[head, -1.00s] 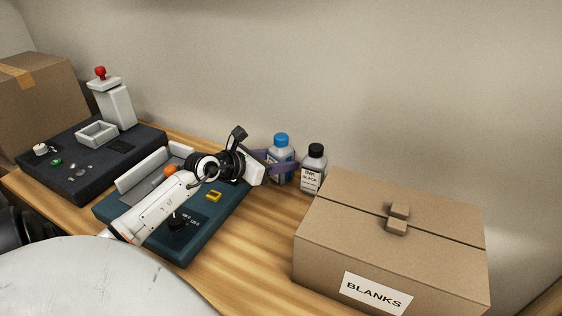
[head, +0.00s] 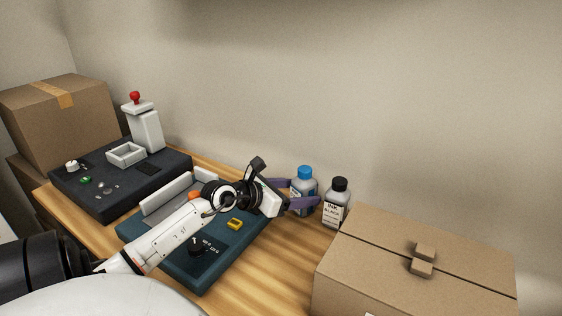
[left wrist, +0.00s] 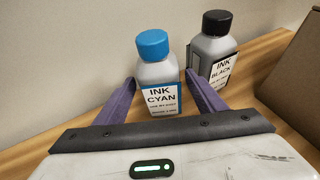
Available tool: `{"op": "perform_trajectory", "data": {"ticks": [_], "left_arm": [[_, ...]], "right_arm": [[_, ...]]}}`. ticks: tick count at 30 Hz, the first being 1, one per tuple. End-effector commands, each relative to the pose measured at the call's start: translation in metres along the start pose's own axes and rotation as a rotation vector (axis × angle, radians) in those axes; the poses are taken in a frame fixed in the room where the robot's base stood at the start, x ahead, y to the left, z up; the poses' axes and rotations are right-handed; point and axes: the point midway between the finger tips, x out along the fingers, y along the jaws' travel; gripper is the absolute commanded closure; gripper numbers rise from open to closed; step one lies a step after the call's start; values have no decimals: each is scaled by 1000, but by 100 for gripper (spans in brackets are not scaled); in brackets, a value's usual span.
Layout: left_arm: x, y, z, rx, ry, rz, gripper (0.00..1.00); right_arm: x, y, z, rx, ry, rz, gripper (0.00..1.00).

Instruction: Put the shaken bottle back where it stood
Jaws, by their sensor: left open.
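The cyan ink bottle (head: 305,180), grey-white with a blue cap, stands upright on the wooden table near the wall. It also shows in the left wrist view (left wrist: 157,72), with its label facing me. The black ink bottle (head: 337,203), with a black cap, stands just right of it, also in the left wrist view (left wrist: 214,45). My left gripper (head: 304,192) is open, its purple fingers on either side of the cyan bottle's lower part. In the left wrist view the fingers (left wrist: 160,80) look apart from the bottle. My right gripper is not in view.
A cardboard box (head: 385,265) stands close right of the bottles. A teal press base (head: 200,265) lies under my left arm. A dark station (head: 120,185) with a white tray and red-knobbed post is at left, before another box (head: 60,120). The wall is close behind.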

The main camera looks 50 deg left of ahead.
Motion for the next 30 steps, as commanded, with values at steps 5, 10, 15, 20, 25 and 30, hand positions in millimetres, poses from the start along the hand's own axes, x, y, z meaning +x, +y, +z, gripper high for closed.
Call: {"op": "perform_trajectory", "data": {"ticks": [5,10,15,20,25,30], "left_arm": [[-36,-1,-2,4,5,-1,36],[-69,-1,-2,1,3,0,36],[-92,0,-1,1,1,0,36],[-102,0,0,2,1,0,36],[-103,0,0,1,1,0,36],[-102,0,0,2,1,0,36]], "right_arm": [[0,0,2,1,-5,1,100],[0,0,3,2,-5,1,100],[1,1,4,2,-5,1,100],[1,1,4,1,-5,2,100],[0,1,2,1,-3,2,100],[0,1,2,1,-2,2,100]]}}
